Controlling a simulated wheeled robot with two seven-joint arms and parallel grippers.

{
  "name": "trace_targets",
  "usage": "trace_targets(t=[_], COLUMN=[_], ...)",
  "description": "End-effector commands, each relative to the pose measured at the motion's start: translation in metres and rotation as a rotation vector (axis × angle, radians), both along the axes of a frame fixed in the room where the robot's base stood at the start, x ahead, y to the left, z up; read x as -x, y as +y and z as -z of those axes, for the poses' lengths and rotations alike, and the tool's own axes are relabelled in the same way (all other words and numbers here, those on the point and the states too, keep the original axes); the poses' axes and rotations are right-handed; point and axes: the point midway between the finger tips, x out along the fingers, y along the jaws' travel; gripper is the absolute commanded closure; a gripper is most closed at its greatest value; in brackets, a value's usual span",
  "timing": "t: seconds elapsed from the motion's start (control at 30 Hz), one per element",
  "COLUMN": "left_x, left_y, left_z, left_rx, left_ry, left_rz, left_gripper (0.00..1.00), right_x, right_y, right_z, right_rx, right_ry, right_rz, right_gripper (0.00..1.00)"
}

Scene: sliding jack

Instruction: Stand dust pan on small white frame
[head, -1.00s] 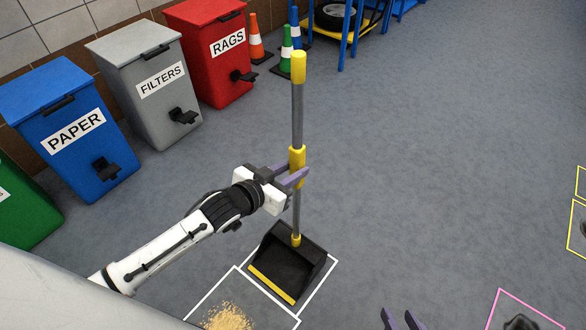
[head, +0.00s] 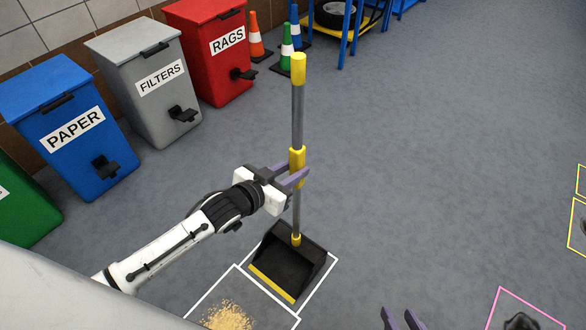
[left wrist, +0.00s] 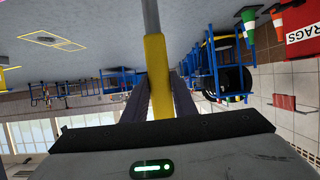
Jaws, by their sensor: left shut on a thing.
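The dust pan (head: 288,264) is black with a yellow front lip and a long grey handle with yellow grips. It is upright, its pan low at the small white frame (head: 325,276) marked on the floor. The pan covers much of that frame; whether it touches the floor is hard to tell. My left gripper (head: 299,177) is shut on the handle's middle yellow grip, which also shows between its fingers in the left wrist view (left wrist: 158,75). My right gripper (head: 402,319) shows only its fingertips at the bottom edge, apart and with nothing between them.
A second white frame (head: 207,296) holds a pile of sawdust-like grains (head: 228,316) beside the pan. Blue, grey and red bins (head: 215,60) line the left wall, with cones (head: 287,50) behind. A pink frame (head: 498,291) lies at lower right. The floor to the right is largely clear.

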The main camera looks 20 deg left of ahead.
Motion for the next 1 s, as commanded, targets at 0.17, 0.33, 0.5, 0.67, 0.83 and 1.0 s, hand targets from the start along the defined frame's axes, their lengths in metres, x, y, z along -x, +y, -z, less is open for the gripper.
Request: trace_targets(t=[0.17,0.33,0.5,0.67,0.83,1.0], left_x=[-0.001,-0.001,-0.001,0.001,0.011,0.041], left_y=[-0.001,0.0,0.0,0.0,0.005,0.015], left_z=[-0.002,-0.002,-0.001,0.003,-0.004,-0.018], left_rx=[0.003,0.002,0.001,-0.002,-0.001,0.0], left_ry=[-0.006,-0.006,-0.003,0.005,0.005,0.004], left_rz=[0.001,0.0,0.0,-0.001,-0.001,0.0], left_gripper=[1.0,0.62,0.53,0.53,0.53,0.53], right_x=[0.0,0.0,-0.001,-0.001,-0.002,-0.002], right_y=[0.0,0.0,0.0,0.0,0.0,0.0], right_z=[0.0,0.0,0.0,0.0,-0.01,-0.02], right_rx=[0.001,0.001,0.0,0.0,-0.005,0.006], right_ry=[-0.001,-0.001,-0.002,-0.002,-0.008,-0.008], right_rz=[-0.001,-0.001,0.0,0.0,0.002,-0.004], right_gripper=[0.69,0.69,0.69,0.69,0.69,0.69])
